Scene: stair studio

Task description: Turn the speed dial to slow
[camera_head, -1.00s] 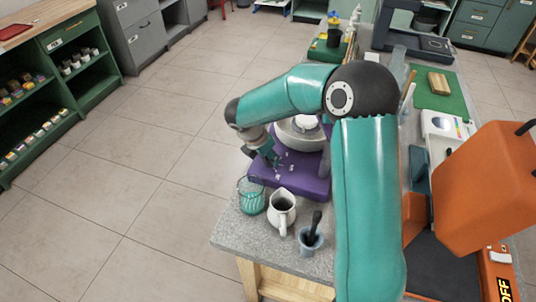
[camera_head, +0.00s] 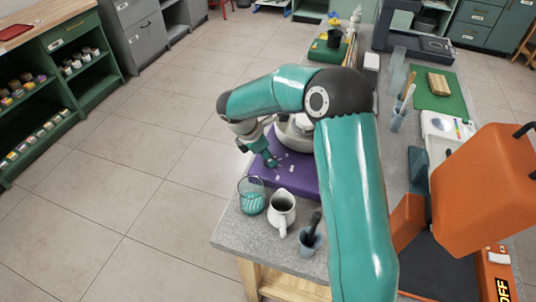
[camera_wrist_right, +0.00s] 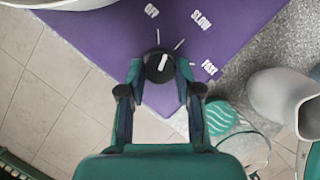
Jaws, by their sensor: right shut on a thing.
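A purple machine base (camera_head: 300,178) stands on the grey counter and carries the labels OFF, SLOW and FAST in the right wrist view. The black speed dial (camera_wrist_right: 159,68) sits near the corner of its purple top (camera_wrist_right: 120,50). Its white pointer points between the OFF and SLOW tick marks. My right gripper (camera_wrist_right: 159,76) is shut on the dial, with one finger on each side of it. In the head view my right gripper (camera_head: 271,161) reaches down to the base's front left, and the dial is hidden there. My left gripper is not in view.
A glass with teal stripes (camera_head: 251,196), a white pitcher (camera_head: 281,213) and a grey mortar with a dark pestle (camera_head: 310,240) stand close by on the counter (camera_head: 240,232). An orange machine (camera_head: 485,190) stands at the right. The floor at left is clear.

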